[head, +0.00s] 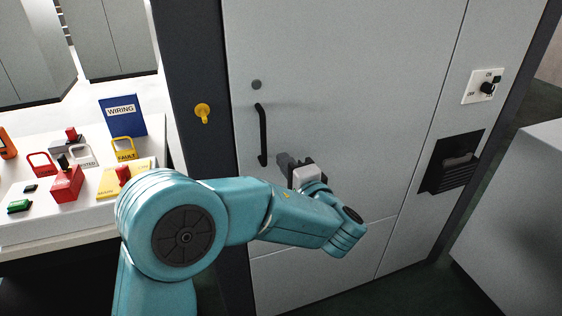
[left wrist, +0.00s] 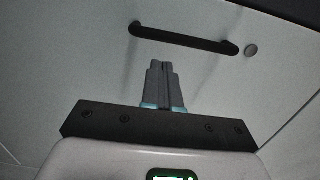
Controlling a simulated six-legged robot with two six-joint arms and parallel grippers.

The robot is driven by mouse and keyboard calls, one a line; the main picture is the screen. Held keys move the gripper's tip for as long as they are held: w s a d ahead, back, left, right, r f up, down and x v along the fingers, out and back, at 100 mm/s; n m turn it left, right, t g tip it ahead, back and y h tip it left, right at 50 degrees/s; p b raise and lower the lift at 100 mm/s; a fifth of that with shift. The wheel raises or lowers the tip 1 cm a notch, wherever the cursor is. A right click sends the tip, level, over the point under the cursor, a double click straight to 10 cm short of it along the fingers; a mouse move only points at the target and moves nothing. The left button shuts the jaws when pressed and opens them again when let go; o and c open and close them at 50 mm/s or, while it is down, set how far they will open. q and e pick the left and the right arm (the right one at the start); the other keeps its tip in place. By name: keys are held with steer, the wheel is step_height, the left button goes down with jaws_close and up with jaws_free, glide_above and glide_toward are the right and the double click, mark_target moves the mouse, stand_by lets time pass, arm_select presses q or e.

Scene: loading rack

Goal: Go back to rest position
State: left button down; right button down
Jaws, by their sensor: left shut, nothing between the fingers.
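My left gripper (head: 286,163) is in front of the grey cabinet door (head: 340,110), just right of the lower end of the black door handle (head: 263,135). In the left wrist view the gripper's two grey fingers (left wrist: 162,72) are together with nothing between them. The handle (left wrist: 185,39) shows beyond the fingertips there, apart from them. The door looks closed. My teal left arm reaches in from the lower left and bends across the door. My right gripper is in neither view.
A white table (head: 50,225) at left holds a blue WIRING binder (head: 122,116), padlocks, tags and red blocks. A yellow hook (head: 203,113) is on the dark frame. A rotary switch (head: 487,88) and a dark recess (head: 456,162) are at right. A grey box (head: 520,210) stands lower right.

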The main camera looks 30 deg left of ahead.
arm_select(q)
steer(key=b+v, duration=0.1)
steer(key=v, duration=0.7)
steer(key=s+a+f+m+g+h+p, duration=0.1)
steer(key=s+f+g+h, duration=0.3)
steer(key=f, duration=0.8)
steer(key=s+f+m+g+h+p, duration=0.1)
steer(key=s+f+m+g+h, duration=0.2)
steer(key=f, duration=0.9)
steer(key=s+d+f+n+g+h+p, duration=0.1)
steer(key=s+d+f+n+h, duration=0.4)
steer(key=s+f+n+h, duration=0.1)
steer(key=s+d+f+n+g+h+p, duration=0.1)
steer(key=s+d+f+n+g+h, duration=0.1)
steer(key=s+d+f+n+h, duration=0.3)
steer(key=s+f+n, duration=0.2)
steer(key=s+f, duration=0.2)
steer(key=shift+d+f+h+p, duration=0.3)
steer(key=shift+f+h+p, duration=0.05)
steer(key=shift+h, duration=0.05)
steer(key=shift+s+a, duration=0.2)
steer(key=shift+a, duration=0.05)
